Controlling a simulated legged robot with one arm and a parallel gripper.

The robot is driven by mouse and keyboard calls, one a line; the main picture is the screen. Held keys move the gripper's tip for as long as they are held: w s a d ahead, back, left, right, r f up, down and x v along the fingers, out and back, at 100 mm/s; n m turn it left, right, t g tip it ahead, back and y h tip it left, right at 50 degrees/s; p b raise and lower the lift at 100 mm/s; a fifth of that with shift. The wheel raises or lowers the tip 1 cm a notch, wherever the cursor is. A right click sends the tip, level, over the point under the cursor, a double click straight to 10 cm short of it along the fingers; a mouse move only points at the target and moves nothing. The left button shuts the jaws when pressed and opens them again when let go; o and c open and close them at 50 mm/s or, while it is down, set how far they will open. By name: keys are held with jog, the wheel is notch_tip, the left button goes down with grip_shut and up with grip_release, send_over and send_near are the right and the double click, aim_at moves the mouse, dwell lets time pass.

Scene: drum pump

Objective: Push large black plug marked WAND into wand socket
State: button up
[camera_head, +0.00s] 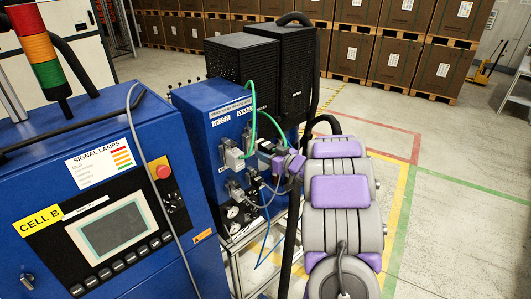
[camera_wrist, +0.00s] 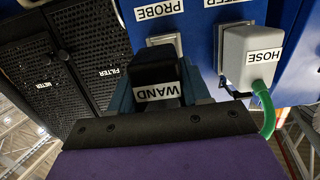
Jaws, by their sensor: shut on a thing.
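In the wrist view, which is upside down, the large black plug marked WAND (camera_wrist: 158,78) sits between the blue-grey fingers of my gripper (camera_wrist: 162,92). The gripper is shut on it. The plug is in front of a pale socket plate (camera_wrist: 170,41) on the blue panel. Its front end is hidden, so I cannot tell how far it is in. In the head view, my gripper (camera_head: 273,153) is close to the panel, under the HOSE and WAND labels (camera_head: 238,117). The plug is mostly hidden there.
A grey HOSE plug (camera_wrist: 249,60) with a green hose is right beside my gripper. Cables and gauges (camera_head: 233,211) are lower on the panel. A blue cabinet marked CELL B (camera_head: 100,215) stands at left. Black METER and FILTER units (camera_head: 243,67) are behind. Floor at right is clear.

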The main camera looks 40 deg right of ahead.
jog(key=shift+w+a+r, duration=0.1)
jog(key=shift+a+r, duration=0.05)
jog(key=shift+a, duration=0.35)
jog(key=shift+d, duration=0.15)
jog(key=shift+d+p, duration=0.35)
jog(key=shift+d, duration=0.2)
jog(key=shift+a, duration=0.55)
jog(key=shift+d, duration=0.25)
jog(key=shift+w+d+p, duration=0.15)
jog(key=shift+w+p, duration=0.1)
jog(key=shift+p, duration=0.1)
jog(key=shift+w, duration=0.1)
jog(key=shift+w, duration=0.1)
